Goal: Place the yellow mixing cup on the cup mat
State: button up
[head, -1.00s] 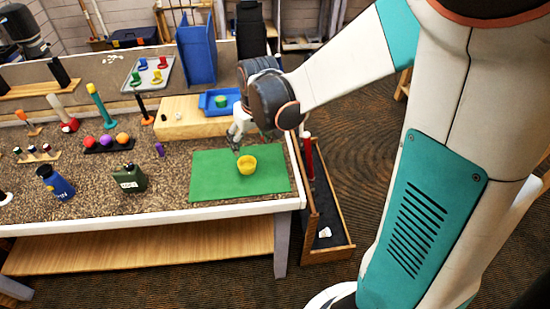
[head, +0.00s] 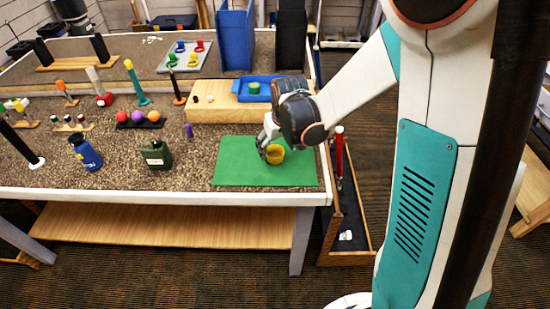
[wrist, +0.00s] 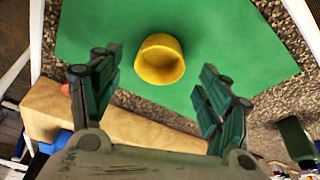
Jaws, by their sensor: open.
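No contact with the cup shows. I cannot tell the exact height of the fingertips.
A wooden block (head: 215,112) with a blue tray (head: 240,97) stands behind the mat. A dark green canister (head: 157,155) and a blue bottle (head: 87,155) stand left of it. An open wooden bin (head: 345,240) is beside the table's right edge.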

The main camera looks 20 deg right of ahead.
jog(key=b+x, duration=0.1)
jog(key=x, duration=0.2)
jog(key=shift+f, duration=0.25)
jog(key=shift+r, duration=0.1)
jog(key=c, duration=1.1)
jog(key=shift+o, duration=0.2)
jog(key=shift+r, duration=0.15)
notch_tip(320, 180, up, 20)
jog(key=p, duration=0.7)
jog(key=b, duration=0.2)
send_over(274, 156)
jog(key=s, duration=0.3)
notch_tip(274, 156, down, 11)
jog(key=shift+m, duration=0.5)
jog(key=s+f, duration=0.1)
jog(key=f, duration=0.1)
jog(key=s+f, duration=0.1)
jog(key=f, duration=0.1)
jog(key=s+f, duration=0.1)
jog(key=f, duration=0.1)
jog(key=shift+s+d+f, duration=0.15)
jog(key=shift+s+f, duration=0.05)
jog(key=shift+f, duration=0.05)
jog(key=shift+s+f, duration=0.25)
jog(key=shift+f, duration=0.1)
